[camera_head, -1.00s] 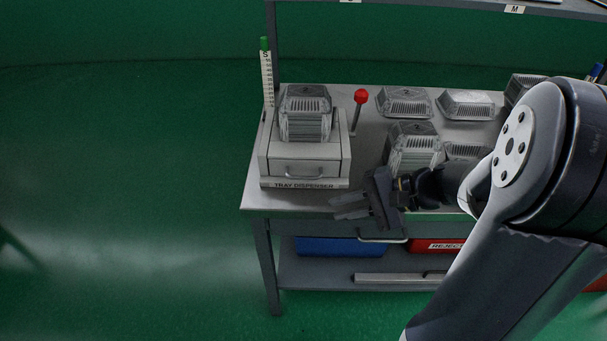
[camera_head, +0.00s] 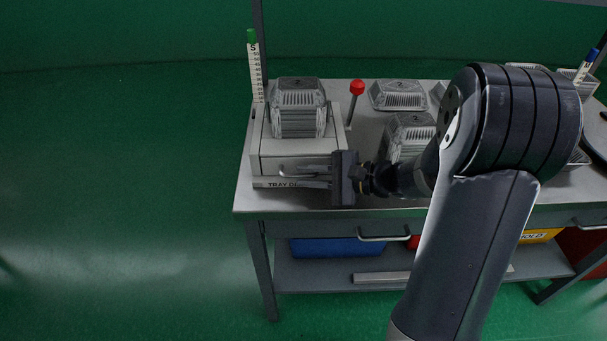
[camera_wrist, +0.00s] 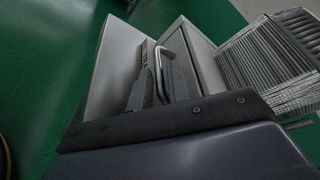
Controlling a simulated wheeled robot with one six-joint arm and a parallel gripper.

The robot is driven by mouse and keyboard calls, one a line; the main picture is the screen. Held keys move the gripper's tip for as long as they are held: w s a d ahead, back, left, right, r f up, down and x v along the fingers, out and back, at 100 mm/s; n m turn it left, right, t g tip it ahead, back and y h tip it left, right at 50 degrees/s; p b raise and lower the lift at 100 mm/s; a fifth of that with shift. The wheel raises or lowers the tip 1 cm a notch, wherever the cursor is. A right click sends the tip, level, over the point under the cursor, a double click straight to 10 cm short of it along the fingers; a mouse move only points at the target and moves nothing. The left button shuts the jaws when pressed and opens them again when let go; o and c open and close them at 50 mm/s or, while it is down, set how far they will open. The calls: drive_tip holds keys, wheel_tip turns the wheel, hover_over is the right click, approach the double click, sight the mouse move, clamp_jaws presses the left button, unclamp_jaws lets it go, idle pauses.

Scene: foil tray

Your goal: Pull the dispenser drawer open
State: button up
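The tray dispenser (camera_head: 258,160) is a pale grey box at the left end of the table, labelled on its lower front. Its drawer (camera_head: 318,150) looks shut. The drawer's metal bar handle (camera_head: 283,172) shows at the left of the front, partly hidden by my fingers; it is clearer in the wrist view (camera_wrist: 159,70). My gripper (camera_head: 306,176) reaches in from the right, low in front of the drawer. Its two fingers (camera_wrist: 158,92) are apart, with the handle bar between them in the wrist view. I cannot tell whether they touch it.
A stack of foil trays (camera_head: 299,110) stands on the dispenser. A red-knobbed lever (camera_head: 356,90) is just right of it, with more foil trays (camera_head: 399,95) beyond. A scale post (camera_head: 256,70) stands at the left back. The floor left of the table is clear.

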drive_tip(key=shift+x, duration=0.75)
drive_tip(key=shift+c, duration=0.2)
clamp_jaws()
